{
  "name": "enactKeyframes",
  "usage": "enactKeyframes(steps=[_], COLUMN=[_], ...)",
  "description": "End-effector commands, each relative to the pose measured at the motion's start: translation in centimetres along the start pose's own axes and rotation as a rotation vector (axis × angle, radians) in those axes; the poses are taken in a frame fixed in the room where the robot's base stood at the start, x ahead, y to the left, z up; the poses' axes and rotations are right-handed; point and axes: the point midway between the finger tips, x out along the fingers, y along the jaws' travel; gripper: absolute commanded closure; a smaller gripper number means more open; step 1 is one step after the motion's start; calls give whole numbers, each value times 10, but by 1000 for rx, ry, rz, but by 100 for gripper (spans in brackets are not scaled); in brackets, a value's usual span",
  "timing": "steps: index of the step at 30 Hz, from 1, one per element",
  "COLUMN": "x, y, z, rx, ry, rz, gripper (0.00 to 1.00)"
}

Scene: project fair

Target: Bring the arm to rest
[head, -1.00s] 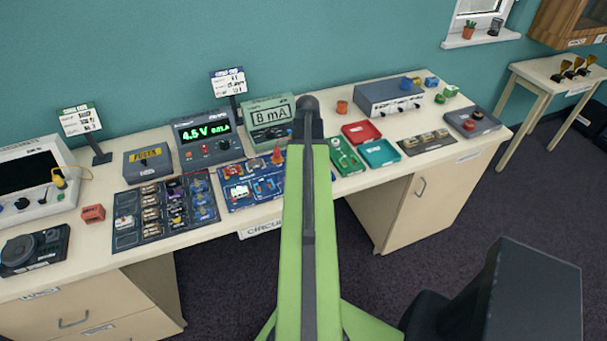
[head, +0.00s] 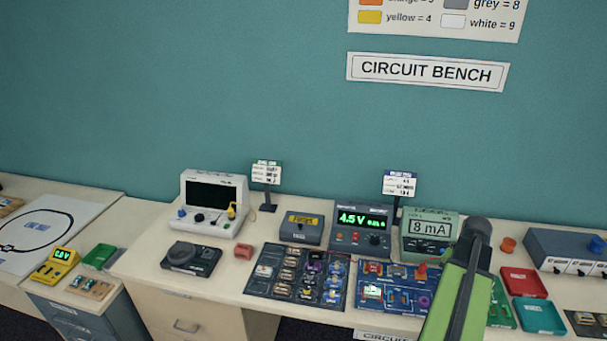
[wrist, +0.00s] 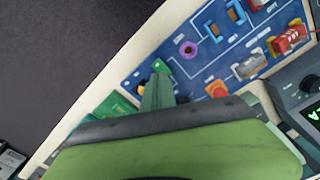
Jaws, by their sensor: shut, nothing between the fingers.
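My green and black arm (head: 460,285) rises from the lower right edge in the head view, in front of the right end of the blue circuit board (head: 385,285). My gripper is hidden behind the arm there. In the wrist view, my gripper (wrist: 158,75) points away past a black band and a green link that fill the bottom. Its narrow fingers are shut with nothing between them. They appear over the edge of the blue circuit board, which also shows in the wrist view (wrist: 225,45). I cannot tell how high above the board they are.
The bench carries a green 8 mA meter (head: 430,238), a 4.5 V supply (head: 362,230), a dark parts tray (head: 258,285), a white oscilloscope (head: 212,205) and, at right, red (head: 524,283) and teal (head: 540,316) trays. The teal wall (head: 180,80) above is clear apart from signs.

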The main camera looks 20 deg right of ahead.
Motion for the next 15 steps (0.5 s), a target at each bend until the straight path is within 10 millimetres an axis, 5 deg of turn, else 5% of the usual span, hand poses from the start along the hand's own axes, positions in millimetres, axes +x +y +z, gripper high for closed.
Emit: enactKeyframes(steps=[4,8,15], x=[5,10,20], y=[-73,-178,-334], z=[14,60,201], rx=[-125,-318,-697], ry=[0,0,0], rz=[-1,-1,0], gripper=[100,100,100])
